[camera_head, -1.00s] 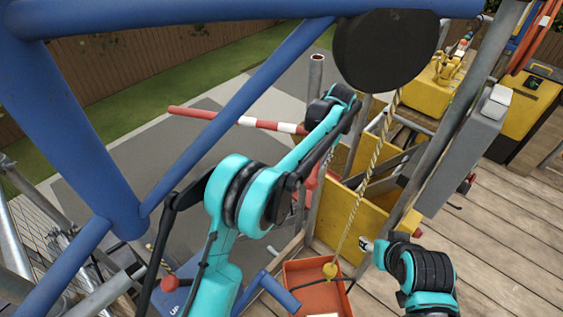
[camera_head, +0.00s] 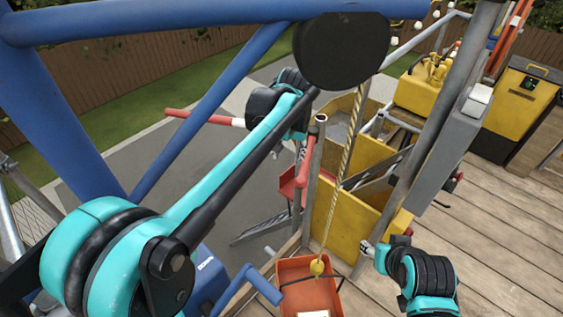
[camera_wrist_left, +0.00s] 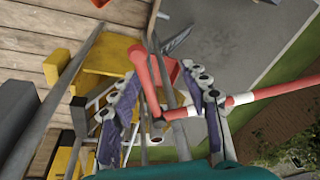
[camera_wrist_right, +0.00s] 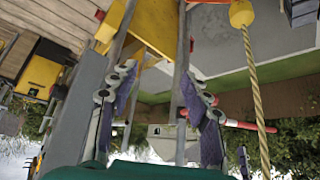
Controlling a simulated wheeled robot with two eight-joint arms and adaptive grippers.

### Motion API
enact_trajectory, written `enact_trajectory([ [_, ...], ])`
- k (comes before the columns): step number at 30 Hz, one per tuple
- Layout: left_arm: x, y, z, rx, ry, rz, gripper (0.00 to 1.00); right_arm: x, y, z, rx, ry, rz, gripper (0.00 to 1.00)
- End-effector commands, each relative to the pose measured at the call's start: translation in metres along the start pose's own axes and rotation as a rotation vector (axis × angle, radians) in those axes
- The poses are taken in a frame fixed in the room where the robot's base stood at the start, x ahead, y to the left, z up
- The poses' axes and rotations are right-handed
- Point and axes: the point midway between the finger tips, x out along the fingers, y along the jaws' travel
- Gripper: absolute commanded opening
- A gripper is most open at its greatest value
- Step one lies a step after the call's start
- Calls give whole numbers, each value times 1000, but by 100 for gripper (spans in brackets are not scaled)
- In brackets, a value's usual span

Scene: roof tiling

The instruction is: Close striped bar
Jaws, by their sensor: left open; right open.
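The red and white striped bar (camera_head: 205,117) sticks out to the left past my left arm, and its right part is hidden behind that arm. In the left wrist view the bar (camera_wrist_left: 245,98) runs right from a red bracket (camera_wrist_left: 150,80) near a metal post. My left gripper (camera_wrist_left: 163,92) is open, with the red bracket and the bar's red end showing between its fingers; I cannot tell whether they touch. My right gripper (camera_wrist_right: 158,85) is open, with a grey post between its fingers in view. The bar (camera_wrist_right: 245,125) also shows in the right wrist view.
A rope with a yellow ball (camera_head: 317,267) hangs over an orange bin (camera_head: 308,292). Yellow panels (camera_head: 345,215) stand behind the rope. Blue frame tubes (camera_head: 70,110) cross the left side, and a black disc (camera_head: 342,48) hangs above. The wooden deck (camera_head: 490,240) at right is mostly clear.

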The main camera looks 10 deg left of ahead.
Motion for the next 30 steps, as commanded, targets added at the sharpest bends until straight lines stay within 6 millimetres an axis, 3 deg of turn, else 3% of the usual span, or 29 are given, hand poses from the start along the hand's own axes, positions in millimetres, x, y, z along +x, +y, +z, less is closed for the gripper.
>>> enact_trajectory([
  [9, -11, -21, 31, -14, 57, 20, 46, 1, 0, 1, 0, 0, 0, 48],
  [30, -12, -23, 35, -15, 64, 22, 46, 1, 0, 1, 0, 0, 0, 48],
])
